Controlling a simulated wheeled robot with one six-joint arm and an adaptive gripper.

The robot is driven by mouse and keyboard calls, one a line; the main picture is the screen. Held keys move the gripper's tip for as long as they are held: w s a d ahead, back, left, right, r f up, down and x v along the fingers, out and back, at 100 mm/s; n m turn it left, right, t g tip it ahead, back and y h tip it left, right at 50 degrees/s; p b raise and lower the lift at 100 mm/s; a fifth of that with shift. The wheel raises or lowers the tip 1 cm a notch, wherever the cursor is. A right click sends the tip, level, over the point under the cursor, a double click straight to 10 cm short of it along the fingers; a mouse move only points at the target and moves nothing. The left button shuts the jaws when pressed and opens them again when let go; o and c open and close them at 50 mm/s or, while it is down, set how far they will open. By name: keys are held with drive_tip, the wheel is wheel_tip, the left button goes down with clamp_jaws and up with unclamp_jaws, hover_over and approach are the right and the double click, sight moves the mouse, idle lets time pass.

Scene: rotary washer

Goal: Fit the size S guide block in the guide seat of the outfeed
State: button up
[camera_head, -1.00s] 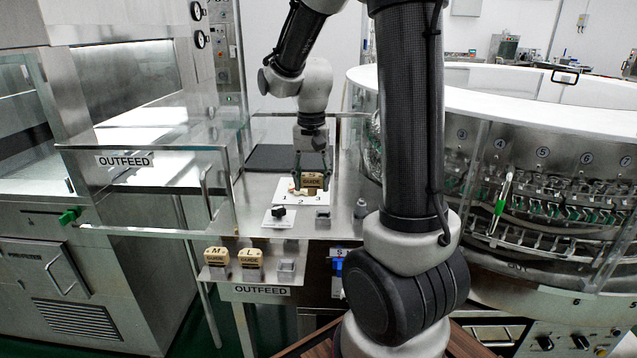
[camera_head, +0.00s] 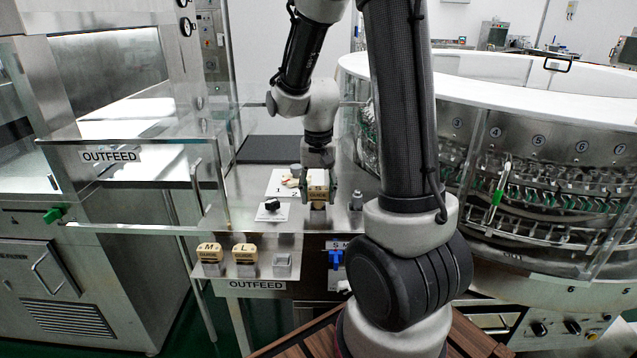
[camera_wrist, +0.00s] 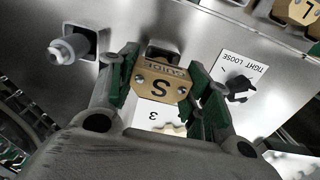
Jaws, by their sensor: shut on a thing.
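The tan size S guide block (camera_wrist: 158,88) is between the green-padded fingers of my gripper (camera_wrist: 162,74), which is shut on it. In the head view the block (camera_head: 318,186) is upright in my gripper (camera_head: 319,194), over the place of the guide seat on the steel outfeed deck. Part of the guide seat (camera_wrist: 163,51) shows just past the block's edge in the wrist view; the block hides the rest. I cannot tell whether block and seat touch. A black clamp knob (camera_wrist: 239,87) stands beside a TIGHT LOOSE label; it also shows in the head view (camera_head: 272,204).
A metal post (camera_wrist: 70,48) in a square base stands near the seat. The M block (camera_head: 209,252), L block (camera_head: 245,253) and an empty holder (camera_head: 282,264) sit on the lower front shelf. A clear OUTFEED panel (camera_head: 130,185) stands left.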

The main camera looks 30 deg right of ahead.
drive_tip(key=shift+f, duration=0.4)
drive_tip(key=shift+f, duration=0.5)
idle(0.4)
drive_tip(key=o, duration=1.1)
wheel_tip(320, 180, up, 12)
